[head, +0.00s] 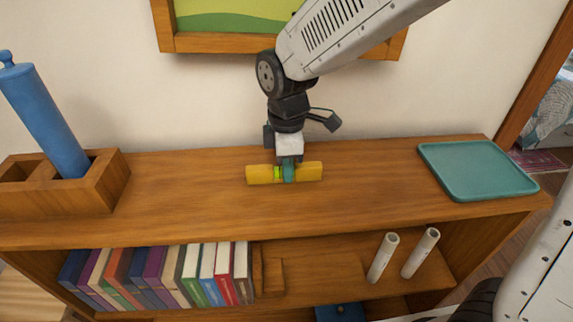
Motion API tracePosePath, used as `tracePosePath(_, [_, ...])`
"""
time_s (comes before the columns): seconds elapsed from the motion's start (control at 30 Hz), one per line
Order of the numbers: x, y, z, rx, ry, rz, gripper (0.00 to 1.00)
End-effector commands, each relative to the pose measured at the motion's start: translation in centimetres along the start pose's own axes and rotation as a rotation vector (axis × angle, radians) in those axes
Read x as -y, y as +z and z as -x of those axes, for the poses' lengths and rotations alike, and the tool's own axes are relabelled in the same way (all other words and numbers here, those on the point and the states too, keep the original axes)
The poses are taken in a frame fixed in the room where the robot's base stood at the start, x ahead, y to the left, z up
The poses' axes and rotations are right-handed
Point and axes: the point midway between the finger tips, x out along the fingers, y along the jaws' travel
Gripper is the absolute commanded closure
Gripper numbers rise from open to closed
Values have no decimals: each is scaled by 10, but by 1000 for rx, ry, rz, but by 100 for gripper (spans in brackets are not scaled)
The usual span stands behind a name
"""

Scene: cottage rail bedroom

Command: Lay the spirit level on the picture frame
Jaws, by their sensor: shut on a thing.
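The spirit level (308,171) is a short yellow bar with a green vial near its middle. My gripper (287,170) is shut on it around the middle, with a teal finger across its front. The level is about horizontal, over or on the wooden shelf top; I cannot tell whether it touches the wood. The picture frame (200,43) is wooden with a green and yellow picture and hangs on the wall above the shelf. Its top is out of view, and my arm covers part of its right side.
A wooden box (105,186) holding a blue cylinder (45,115) stands at the left of the shelf top (380,190). A teal tray (475,170) lies at the right. Several books (160,275) and two white tubes (382,257) stand on the lower shelf. A doorway opens at the far right.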

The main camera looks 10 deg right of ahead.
Motion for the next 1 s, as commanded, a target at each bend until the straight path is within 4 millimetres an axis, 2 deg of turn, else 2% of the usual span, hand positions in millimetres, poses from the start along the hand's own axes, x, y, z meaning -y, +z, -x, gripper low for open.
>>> tracePosePath(0.27, [0, 0, -2, 0, 0, 0, 100])
tracePosePath(0.3, [0, 0, -3, 0, 0, 0, 78])
tracePosePath(0.37, [0, 0, -2, 0, 1, 0, 61])
tracePosePath(0.4, [0, 0, -2, 0, 1, 0, 59])
tracePosePath(0.67, [0, 0, -1, -1, 1, 0, 59])
tracePosePath(0.77, [0, 0, 5, -2, 3, 0, 59])
tracePosePath(0.87, [-1, -1, 20, -3, 5, 0, 59])
tracePosePath(1.0, [-1, -1, 50, -4, 7, 0, 59])
